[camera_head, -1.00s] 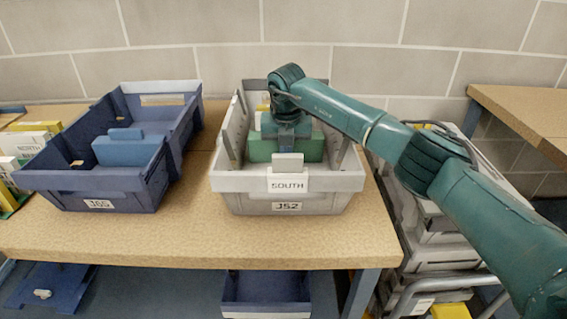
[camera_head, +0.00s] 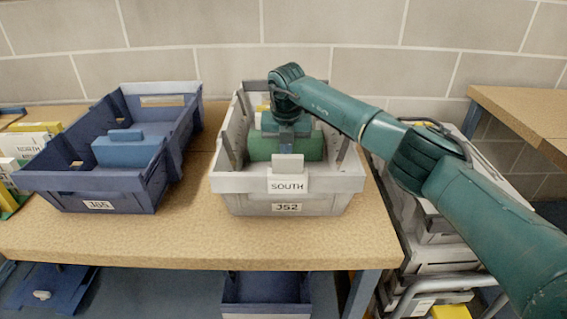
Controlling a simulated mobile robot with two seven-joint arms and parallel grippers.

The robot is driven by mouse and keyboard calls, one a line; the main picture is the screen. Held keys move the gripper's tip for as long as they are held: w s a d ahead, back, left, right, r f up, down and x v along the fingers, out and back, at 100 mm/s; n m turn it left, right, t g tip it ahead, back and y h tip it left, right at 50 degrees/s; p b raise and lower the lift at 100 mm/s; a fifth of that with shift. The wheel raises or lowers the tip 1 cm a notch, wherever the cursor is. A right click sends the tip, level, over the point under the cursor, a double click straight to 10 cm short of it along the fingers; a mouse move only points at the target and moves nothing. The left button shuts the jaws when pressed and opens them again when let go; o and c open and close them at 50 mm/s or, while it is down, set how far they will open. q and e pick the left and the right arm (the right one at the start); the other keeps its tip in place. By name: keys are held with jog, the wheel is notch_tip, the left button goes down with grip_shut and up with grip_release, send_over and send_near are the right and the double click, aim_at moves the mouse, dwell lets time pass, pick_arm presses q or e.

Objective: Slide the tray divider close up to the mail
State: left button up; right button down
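The grey tray (camera_head: 232,182), marked SOUTH and J52, stands on the table in the middle of the view. A green upright panel (camera_head: 262,148), which looks like the divider, spans its inside near the front. A teal piece (camera_head: 269,123) shows just behind it. Some yellow and white mail (camera_head: 262,107) shows farther back, mostly hidden by my arm. My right gripper (camera_head: 288,138) points down into the tray at the green panel's top middle. Its fingertips are too small and dark to tell whether they are shut on the panel. My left gripper is not in view.
A blue tray (camera_head: 60,185) marked J65, with a blue divider (camera_head: 125,152), stands to the left. Several mail items (camera_head: 30,140) lie at the far left. A wall is close behind. Stacked grey trays (camera_head: 430,255) stand right of the table. The table's front strip is clear.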

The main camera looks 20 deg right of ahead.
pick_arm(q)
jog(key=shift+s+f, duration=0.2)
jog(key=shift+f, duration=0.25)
pick_arm(e)
jog(key=shift+w+d, duration=0.1)
jog(key=shift+w, duration=0.4)
dwell(0.5)
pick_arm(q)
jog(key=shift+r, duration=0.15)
pick_arm(e)
jog(key=shift+s, duration=0.1)
jog(key=shift+s+r, duration=0.1)
jog(key=shift+s, duration=0.05)
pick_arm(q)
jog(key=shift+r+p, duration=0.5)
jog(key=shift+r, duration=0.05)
pick_arm(e)
jog(key=shift+s+a, duration=0.2)
jog(key=shift+s, duration=0.25)
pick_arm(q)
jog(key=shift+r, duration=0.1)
